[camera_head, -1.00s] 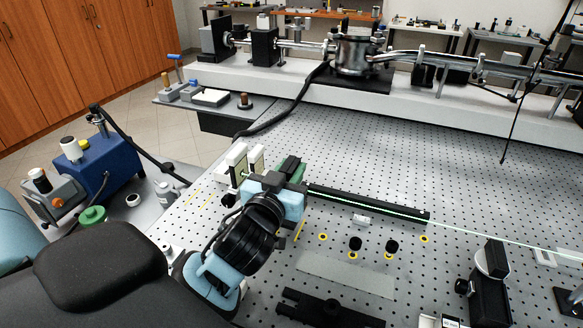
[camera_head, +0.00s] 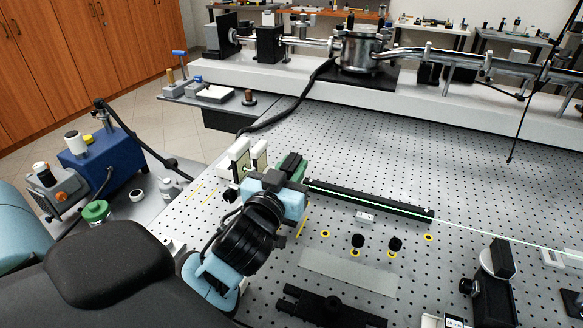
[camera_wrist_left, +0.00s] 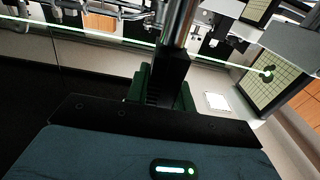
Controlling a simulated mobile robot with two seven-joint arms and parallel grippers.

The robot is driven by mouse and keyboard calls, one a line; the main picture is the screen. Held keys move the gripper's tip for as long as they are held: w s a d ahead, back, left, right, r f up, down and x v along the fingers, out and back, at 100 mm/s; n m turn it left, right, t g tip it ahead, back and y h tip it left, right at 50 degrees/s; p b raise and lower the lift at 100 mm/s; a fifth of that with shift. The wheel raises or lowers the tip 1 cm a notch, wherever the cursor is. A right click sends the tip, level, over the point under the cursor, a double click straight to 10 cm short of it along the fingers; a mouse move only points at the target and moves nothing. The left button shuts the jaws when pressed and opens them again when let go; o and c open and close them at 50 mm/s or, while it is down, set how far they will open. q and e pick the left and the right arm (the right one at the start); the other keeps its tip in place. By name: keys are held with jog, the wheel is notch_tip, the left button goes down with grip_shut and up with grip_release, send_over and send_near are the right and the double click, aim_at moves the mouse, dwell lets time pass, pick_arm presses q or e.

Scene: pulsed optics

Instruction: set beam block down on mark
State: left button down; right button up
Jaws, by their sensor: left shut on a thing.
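My left gripper (camera_head: 284,186) is over the left part of the perforated table, its pale blue body tilted. It is shut on a dark green and black piece, which I take as the beam block (camera_head: 291,164). Its green side also shows in the left wrist view (camera_wrist_left: 141,84), partly hidden behind the black jaws. Which mark is meant cannot be told. My right gripper is not in view.
A long black rail (camera_head: 380,206) with a green beam line runs right from the gripper. Cream target cards (camera_head: 238,157) stand left of it. A black bar (camera_head: 330,306) lies in front; a black mount (camera_head: 492,280) stands right. The middle table behind the rail is clear.

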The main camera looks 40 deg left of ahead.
pick_arm(q)
jog(key=shift+w+d+f+g, duration=0.1)
jog(key=shift+f+g, duration=0.05)
jog(key=shift+f, duration=0.55)
jog(key=shift+w+d+f+g, duration=0.1)
jog(key=shift+f+g, duration=0.05)
jog(key=shift+f, duration=0.55)
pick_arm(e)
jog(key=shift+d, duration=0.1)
pick_arm(q)
jog(key=shift+w+a+r+p, duration=0.1)
jog(key=shift+w+p, duration=0.1)
jog(key=shift+p, duration=0.35)
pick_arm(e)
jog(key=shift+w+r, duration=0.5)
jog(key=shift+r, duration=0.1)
pick_arm(q)
jog(key=shift+w+r, duration=0.1)
jog(key=shift+r, duration=0.2)
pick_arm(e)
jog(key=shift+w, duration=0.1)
